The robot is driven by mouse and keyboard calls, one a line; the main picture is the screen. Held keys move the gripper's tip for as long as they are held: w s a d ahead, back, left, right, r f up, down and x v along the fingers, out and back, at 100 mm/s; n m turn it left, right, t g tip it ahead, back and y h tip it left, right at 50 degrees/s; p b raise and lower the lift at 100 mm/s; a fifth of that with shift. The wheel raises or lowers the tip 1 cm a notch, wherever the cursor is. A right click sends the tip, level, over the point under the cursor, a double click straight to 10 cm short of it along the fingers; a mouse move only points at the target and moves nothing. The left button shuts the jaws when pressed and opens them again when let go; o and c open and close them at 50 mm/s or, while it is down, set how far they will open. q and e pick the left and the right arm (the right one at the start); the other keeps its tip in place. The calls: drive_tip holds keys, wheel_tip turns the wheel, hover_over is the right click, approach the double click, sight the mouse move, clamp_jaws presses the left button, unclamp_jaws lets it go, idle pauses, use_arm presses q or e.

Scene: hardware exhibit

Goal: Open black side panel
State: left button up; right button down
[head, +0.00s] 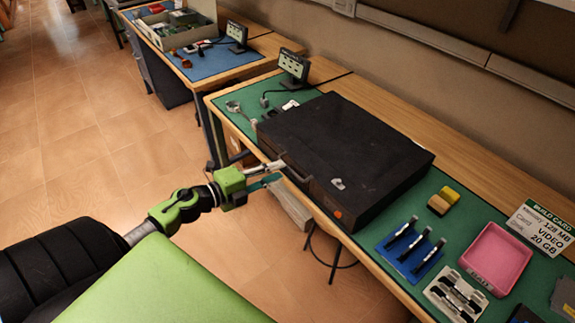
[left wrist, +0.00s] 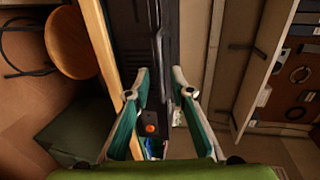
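A large black case (head: 350,150) lies flat on the green-matted workbench; its broad black top face may be the side panel. A handle (head: 297,168) stands on its front side and also shows as a dark bar in the left wrist view (left wrist: 158,50). An orange button (head: 337,214) is at the front lower corner. My left gripper (head: 282,171) is open, its fingers pointing at the case's front by the handle. In the left wrist view, the spread teal fingers (left wrist: 162,78) flank the dark bar; contact cannot be told. My right gripper is not in view.
Right of the case are a blue tray (head: 410,250) with black parts, a yellow block (head: 443,200), a pink tray (head: 497,258) and a build card (head: 541,228). A small screen (head: 294,66) stands behind left. A stool (left wrist: 75,42) is below the bench. Floor at left is clear.

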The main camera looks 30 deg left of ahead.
sight(287, 166)
use_arm(q)
drive_tip(key=shift+p+x, duration=0.3)
drive_tip(key=shift+x, duration=2.2)
clamp_jaws()
